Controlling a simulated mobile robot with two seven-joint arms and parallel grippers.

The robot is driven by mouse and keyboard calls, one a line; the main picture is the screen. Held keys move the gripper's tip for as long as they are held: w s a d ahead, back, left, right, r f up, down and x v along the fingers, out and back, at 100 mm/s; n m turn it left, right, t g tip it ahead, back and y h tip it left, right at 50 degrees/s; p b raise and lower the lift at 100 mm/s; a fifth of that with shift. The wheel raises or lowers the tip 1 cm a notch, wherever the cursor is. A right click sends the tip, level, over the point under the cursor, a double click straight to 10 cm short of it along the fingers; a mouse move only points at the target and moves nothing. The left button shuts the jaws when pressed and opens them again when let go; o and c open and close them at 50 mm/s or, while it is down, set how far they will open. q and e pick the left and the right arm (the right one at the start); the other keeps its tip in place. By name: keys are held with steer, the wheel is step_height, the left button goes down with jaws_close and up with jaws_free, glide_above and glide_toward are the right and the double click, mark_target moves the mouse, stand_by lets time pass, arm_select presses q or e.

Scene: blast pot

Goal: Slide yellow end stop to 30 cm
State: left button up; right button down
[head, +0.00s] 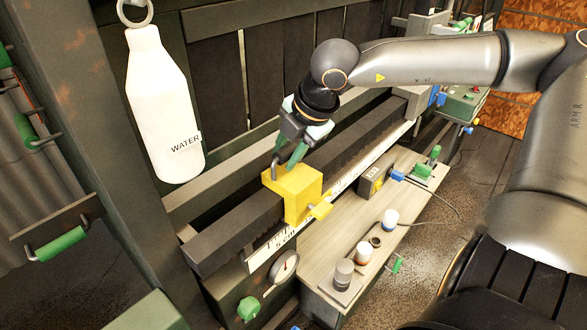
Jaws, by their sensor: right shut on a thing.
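The yellow end stop (292,191) is a block seated around the dark toothed rail (232,232), towards the rail's near left end. A small yellow knob sticks out from its right side. A grey metal handle stands up from its top left. My right gripper (283,163) comes down from above and is shut on this handle. A white scale strip (350,170) with black marks runs along the rail's front below the block. My left gripper does not show.
A white bottle marked WATER (165,115) hangs left of the rail. A round gauge (285,267) sits under the rail's near end. Above the rail are dark panels.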

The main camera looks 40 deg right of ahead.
steer(key=shift+w+d+r, duration=0.1)
steer(key=shift+d, duration=0.4)
steer(key=shift+w+d+p, duration=0.2)
steer(key=shift+d+p, duration=0.1)
steer(key=shift+d, duration=2.05)
steer(key=shift+w+d, duration=0.15)
steer(key=shift+d, duration=1.5)
steer(key=shift+w+d, duration=0.1)
steer(key=shift+d, duration=0.8)
